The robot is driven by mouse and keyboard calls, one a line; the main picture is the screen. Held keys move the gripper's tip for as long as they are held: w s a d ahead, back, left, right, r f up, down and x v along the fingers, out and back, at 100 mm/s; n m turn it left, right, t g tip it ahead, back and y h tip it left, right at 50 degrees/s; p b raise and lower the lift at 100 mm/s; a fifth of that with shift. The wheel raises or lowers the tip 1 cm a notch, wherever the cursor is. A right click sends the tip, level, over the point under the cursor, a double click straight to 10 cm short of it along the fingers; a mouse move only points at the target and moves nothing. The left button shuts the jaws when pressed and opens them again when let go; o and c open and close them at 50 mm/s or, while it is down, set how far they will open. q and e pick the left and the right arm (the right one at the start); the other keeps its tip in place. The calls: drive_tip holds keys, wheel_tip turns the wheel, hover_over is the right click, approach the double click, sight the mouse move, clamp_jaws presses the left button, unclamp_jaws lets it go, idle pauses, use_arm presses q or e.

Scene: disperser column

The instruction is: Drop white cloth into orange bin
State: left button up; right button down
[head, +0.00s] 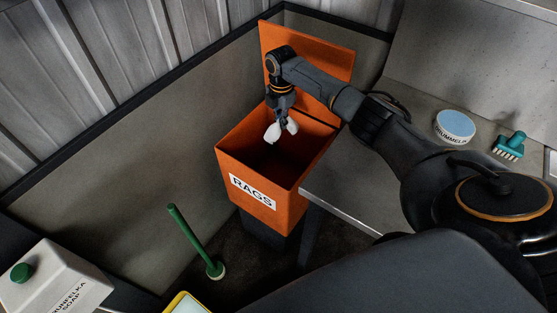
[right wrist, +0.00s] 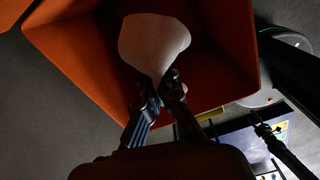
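The orange bin (head: 253,188), labelled RAGS, stands in the corner with its orange lid (head: 318,62) raised at the back. My right gripper (head: 282,124) points down over the bin's opening, shut on the white cloth (head: 272,134). The cloth bulges out on both sides of the fingers. In the right wrist view the cloth (right wrist: 153,42) fans out from the pinched fingertips (right wrist: 160,92), with the orange bin wall (right wrist: 222,62) around it. The cloth looks clear of the bin walls. The bin's inside is dark.
A grey counter (head: 345,202) stands right of the bin, under my right arm. On it are a round blue-topped tin (head: 455,125) and a teal brush (head: 509,146). A green-handled plunger-like tool (head: 192,240) and a white soap dispenser (head: 50,283) are at lower left.

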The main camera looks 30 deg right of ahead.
wheel_tip(320, 180, down, 7)
drive_tip(key=b, duration=0.5)
drive_tip(key=shift+d+b, duration=0.25)
drive_tip(key=shift+b, duration=0.05)
drive_tip(key=shift+s+r, duration=0.1)
drive_tip(key=shift+r, duration=0.05)
drive_tip(key=c, duration=2)
unclamp_jaws()
drive_tip(key=o, duration=1.8)
